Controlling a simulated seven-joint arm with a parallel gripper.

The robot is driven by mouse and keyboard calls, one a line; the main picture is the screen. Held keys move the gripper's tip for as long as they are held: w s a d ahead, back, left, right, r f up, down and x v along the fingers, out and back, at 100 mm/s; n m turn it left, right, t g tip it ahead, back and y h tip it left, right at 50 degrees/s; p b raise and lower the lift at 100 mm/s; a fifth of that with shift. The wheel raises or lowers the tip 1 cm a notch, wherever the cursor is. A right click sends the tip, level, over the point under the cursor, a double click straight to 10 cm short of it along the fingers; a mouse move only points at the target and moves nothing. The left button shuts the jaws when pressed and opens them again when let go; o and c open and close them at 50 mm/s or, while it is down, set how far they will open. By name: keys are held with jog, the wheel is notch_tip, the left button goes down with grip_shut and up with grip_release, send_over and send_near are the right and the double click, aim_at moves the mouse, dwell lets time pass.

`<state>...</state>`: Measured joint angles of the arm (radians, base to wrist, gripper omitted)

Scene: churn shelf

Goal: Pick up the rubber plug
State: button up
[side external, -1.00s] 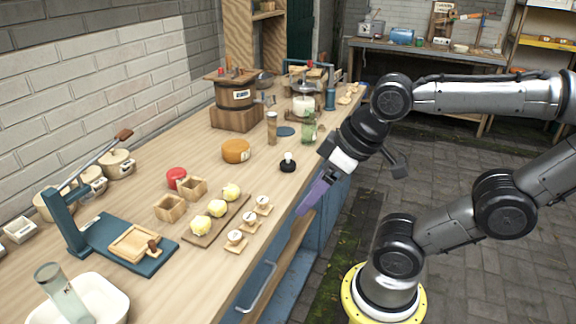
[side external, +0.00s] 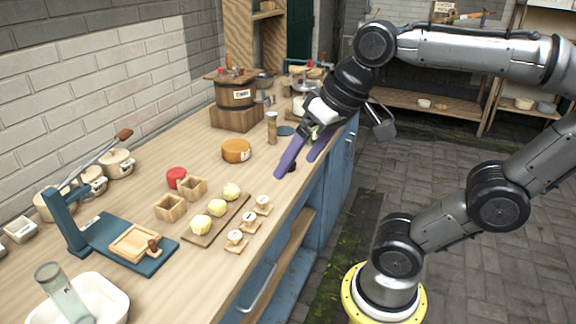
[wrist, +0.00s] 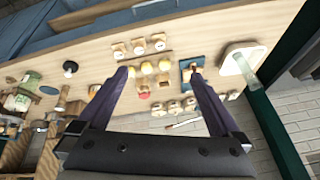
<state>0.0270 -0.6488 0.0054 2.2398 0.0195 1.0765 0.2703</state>
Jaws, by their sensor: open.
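The rubber plug (wrist: 70,66) is a small black piece with a pale top; it stands on the bench top, left of my gripper's fingers in the wrist view. In the side view only a dark bit of the plug (side external: 292,167) shows, behind the purple fingers. My gripper (side external: 296,167) is open and empty, with its two long purple fingers spread over the front edge of the bench. In the wrist view, the gripper (wrist: 158,72) spans yellow lumps on the bench, not the plug.
Yellow lumps on a board (side external: 198,240) and small wooden stamps (side external: 236,239) lie nearer the camera. A wooden churn (side external: 236,92) is at the back. The bench front edge is close.

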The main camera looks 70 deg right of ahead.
jog(key=w+d+r+m+g, duration=0.2)
jog(key=w+d+r+m, duration=0.35)
jog(key=w, duration=0.55)
jog(key=w+d+f+m+g, duration=0.1)
jog(key=w+d+f+m, duration=0.15)
jog(key=w+d, duration=0.45)
jog(key=w+d+f+m+g, duration=0.1)
jog(key=w+d+f+m, duration=0.2)
jog(key=d, duration=0.7)
jog(key=s+d+f+m+g+y, duration=0.15)
jog(key=d+f+m, duration=0.25)
jog(key=d+f, duration=1.05)
jog(key=f, duration=0.7)
jog(key=s+f, duration=0.1)
jog(key=f, duration=0.3)
jog(key=shift+f, duration=0.3)
jog(key=c, duration=1.3)
jog(key=shift+c, duration=0.5)
